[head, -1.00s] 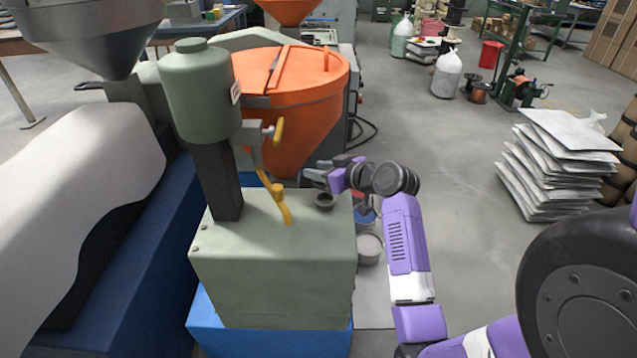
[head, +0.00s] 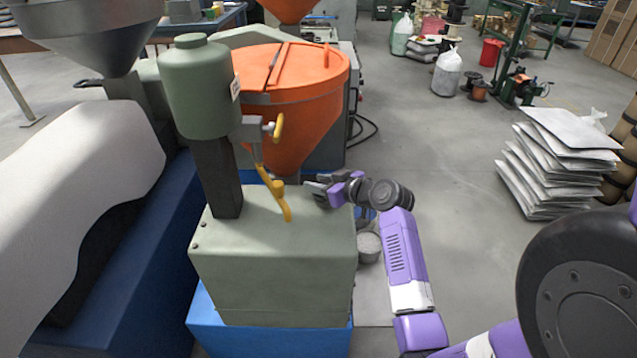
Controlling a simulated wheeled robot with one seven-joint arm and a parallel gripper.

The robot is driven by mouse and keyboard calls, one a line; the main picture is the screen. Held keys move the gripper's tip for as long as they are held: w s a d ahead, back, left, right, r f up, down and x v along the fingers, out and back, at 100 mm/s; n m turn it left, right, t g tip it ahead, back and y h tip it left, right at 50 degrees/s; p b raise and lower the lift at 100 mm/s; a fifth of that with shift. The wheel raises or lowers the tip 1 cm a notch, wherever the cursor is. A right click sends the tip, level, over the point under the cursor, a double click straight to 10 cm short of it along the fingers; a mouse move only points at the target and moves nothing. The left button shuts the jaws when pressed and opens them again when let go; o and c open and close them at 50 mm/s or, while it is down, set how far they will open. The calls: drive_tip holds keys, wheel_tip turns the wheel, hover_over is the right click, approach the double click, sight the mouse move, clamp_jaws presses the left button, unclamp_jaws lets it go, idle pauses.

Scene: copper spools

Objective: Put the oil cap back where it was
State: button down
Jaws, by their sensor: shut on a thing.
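The pale green oil tank (head: 270,270) stands at the centre of the head view, on a blue base. My gripper (head: 316,191) is low over the right rear part of the tank's top. It is shut on the oil cap, which is too small and covered to make out clearly. The dark round filler opening on the tank top is now mostly hidden behind my gripper. I cannot tell whether the cap touches the opening or is just above it.
A yellow lever (head: 279,192) hangs beside the green cylinder (head: 201,88), left of my gripper. An orange hopper (head: 300,95) stands close behind. Buckets (head: 368,246) sit on the floor right of the tank. Open floor lies farther right, before stacked sacks (head: 555,165).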

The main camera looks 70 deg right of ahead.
drive_tip(key=c, duration=1)
unclamp_jaws()
drive_tip(key=shift+f, duration=0.1)
drive_tip(key=shift+o, duration=0.2)
drive_tip(key=shift+r+p, duration=0.65)
drive_tip(key=shift+p, duration=0.05)
drive_tip(key=b+v, duration=0.2)
drive_tip(key=v, duration=1)
drive_tip(key=shift+f, duration=0.15)
